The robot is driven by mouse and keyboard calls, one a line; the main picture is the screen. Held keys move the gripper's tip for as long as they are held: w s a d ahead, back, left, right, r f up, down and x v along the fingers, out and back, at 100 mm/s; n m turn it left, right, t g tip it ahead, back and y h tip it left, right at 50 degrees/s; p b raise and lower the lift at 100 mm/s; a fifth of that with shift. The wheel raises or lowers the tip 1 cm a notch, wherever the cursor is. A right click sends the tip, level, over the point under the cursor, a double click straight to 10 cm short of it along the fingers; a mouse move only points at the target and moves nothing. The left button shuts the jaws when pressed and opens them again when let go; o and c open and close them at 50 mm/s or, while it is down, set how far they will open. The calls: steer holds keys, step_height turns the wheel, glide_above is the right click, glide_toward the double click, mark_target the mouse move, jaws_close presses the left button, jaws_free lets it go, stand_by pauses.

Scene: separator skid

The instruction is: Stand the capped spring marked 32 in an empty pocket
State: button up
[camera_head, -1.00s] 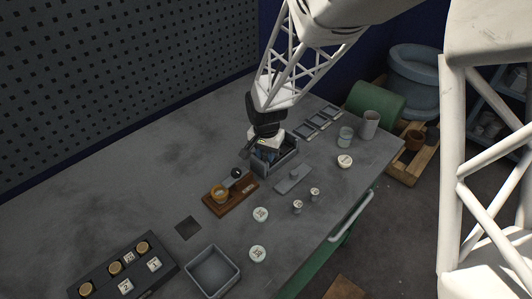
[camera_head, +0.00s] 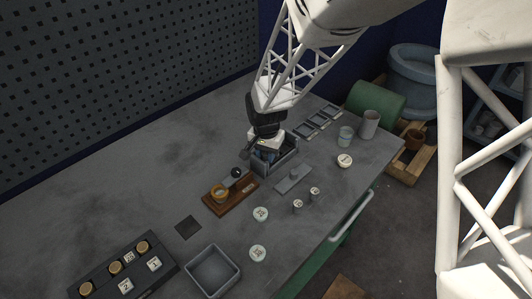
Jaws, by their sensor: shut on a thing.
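My gripper (camera_head: 264,155) is inside or just above the grey open box (camera_head: 291,160) near the middle of the table. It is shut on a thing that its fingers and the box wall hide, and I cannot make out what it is. The dark rack (camera_head: 152,281) at the lower left holds several brass-topped pieces and white number tags. Two small capped cylinders (camera_head: 298,206) (camera_head: 314,194) stand right of the middle. Their marks are too small to read, so I cannot tell which piece is marked 32.
A wooden stand (camera_head: 213,208) with a brass ring lies left of the box, a grey plate (camera_head: 294,179) right of it. White-topped round pieces (camera_head: 260,214) (camera_head: 258,253) (camera_head: 344,160), an empty grey tray (camera_head: 213,270) and cups (camera_head: 369,124) stand around. The table's left is clear.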

steer(key=shift+f, duration=0.45)
steer(key=o, duration=0.9)
steer(key=shift+c, duration=1.2)
steer(key=shift+r, duration=0.85)
steer(key=shift+o, duration=0.8)
steer(key=shift+r, duration=0.4)
steer(key=shift+o, duration=0.2)
steer(key=shift+r, duration=2.25)
